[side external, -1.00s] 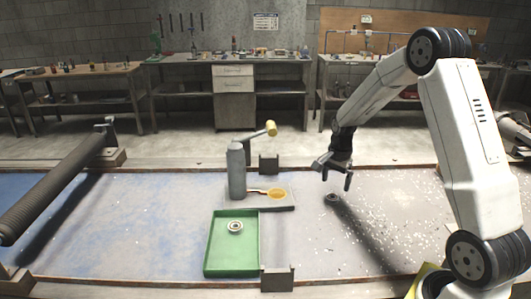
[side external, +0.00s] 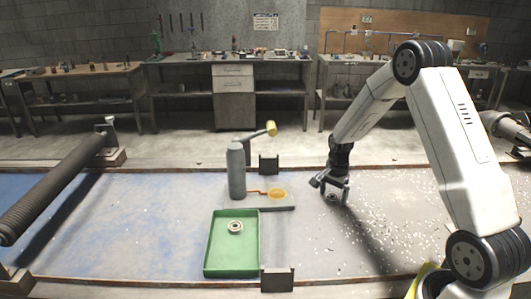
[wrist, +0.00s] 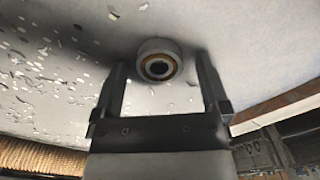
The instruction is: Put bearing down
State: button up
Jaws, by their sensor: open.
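A small ring-shaped bearing (side external: 332,197) lies on the table under my gripper (side external: 335,190). In the wrist view the bearing (wrist: 158,48) shows its light outer wall, a brownish ring and a dark centre. My gripper (wrist: 162,75) is open, with one finger on each side of the bearing and gaps between; neither finger visibly touches it. Another bearing (side external: 235,226) lies in the green tray (side external: 253,258) left of my gripper, in the upper half of the tray.
A yellow-tipped lever (side external: 270,129) and a small grey block (side external: 269,164) stand behind. A long mesh tube (side external: 55,183) lies at the left. Pale flakes litter the table around my gripper.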

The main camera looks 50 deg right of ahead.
grip_shut()
jog(key=shift+r, duration=0.1)
dwell(0.3)
jog(key=shift+r, duration=0.7)
jog(key=s+a+r, duration=0.6)
jog(key=s+r, duration=0.5)
jog(key=s, duration=0.1)
jog(key=shift+s+r, duration=0.2)
jog(key=shift+s, duration=0.15)
